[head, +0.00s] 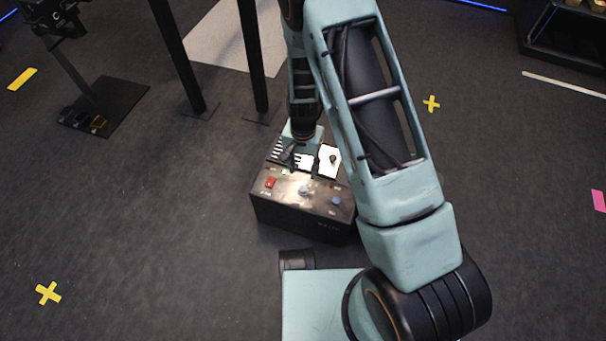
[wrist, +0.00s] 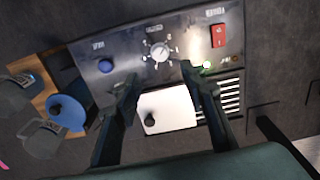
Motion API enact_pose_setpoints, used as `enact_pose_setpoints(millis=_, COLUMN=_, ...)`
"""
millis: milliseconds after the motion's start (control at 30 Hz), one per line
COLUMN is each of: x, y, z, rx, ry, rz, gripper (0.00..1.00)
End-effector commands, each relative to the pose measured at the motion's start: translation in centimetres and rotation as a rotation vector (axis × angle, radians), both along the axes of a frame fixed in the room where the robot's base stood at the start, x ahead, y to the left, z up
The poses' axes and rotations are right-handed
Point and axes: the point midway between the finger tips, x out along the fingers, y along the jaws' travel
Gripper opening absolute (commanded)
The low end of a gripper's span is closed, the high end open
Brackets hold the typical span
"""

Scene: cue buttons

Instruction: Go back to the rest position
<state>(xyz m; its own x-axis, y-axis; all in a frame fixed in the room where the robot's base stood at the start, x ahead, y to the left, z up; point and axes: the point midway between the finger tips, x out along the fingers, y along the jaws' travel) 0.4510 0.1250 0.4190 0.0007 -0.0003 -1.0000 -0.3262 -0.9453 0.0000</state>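A dark control box (head: 300,224) stands on the floor below my arm. Its worn metal panel holds a red switch (head: 270,182), a dial knob (head: 304,191) and a blue button (head: 336,201). A white plate with a black knob (wrist: 150,119) lies behind the panel, beside a slotted grille (wrist: 230,98). My gripper (wrist: 159,80) is above the box, its fingers apart and nothing between them. In the head view its fingers are small and partly hidden.
Black posts (head: 180,55) stand behind the box at left. A stand with a black base (head: 103,105) is farther left. In the wrist view, a blue round thing (wrist: 66,114) and grey objects (wrist: 42,138) sit left of the box. The floor at left front is clear.

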Motion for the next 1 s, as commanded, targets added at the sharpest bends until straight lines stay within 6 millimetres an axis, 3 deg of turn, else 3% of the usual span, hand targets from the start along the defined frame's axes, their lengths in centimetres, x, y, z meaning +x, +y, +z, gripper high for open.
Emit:
enact_pose_setpoints(millis=200, x=0.0, y=0.0, z=1.1, rx=0.0, ry=0.001, rz=0.0, gripper=0.38)
enact_pose_setpoints(millis=767, x=0.2, y=0.0, z=1.3, rx=0.0, ry=-0.004, rz=0.001, gripper=0.38)
enact_pose_setpoints(millis=867, x=1.9, y=0.0, z=2.5, rx=-0.003, ry=-0.049, rz=0.019, gripper=0.38)
enact_pose_setpoints(millis=1000, x=8.2, y=-0.2, z=7.1, rx=-0.02, ry=-0.212, rz=0.09, gripper=0.38)
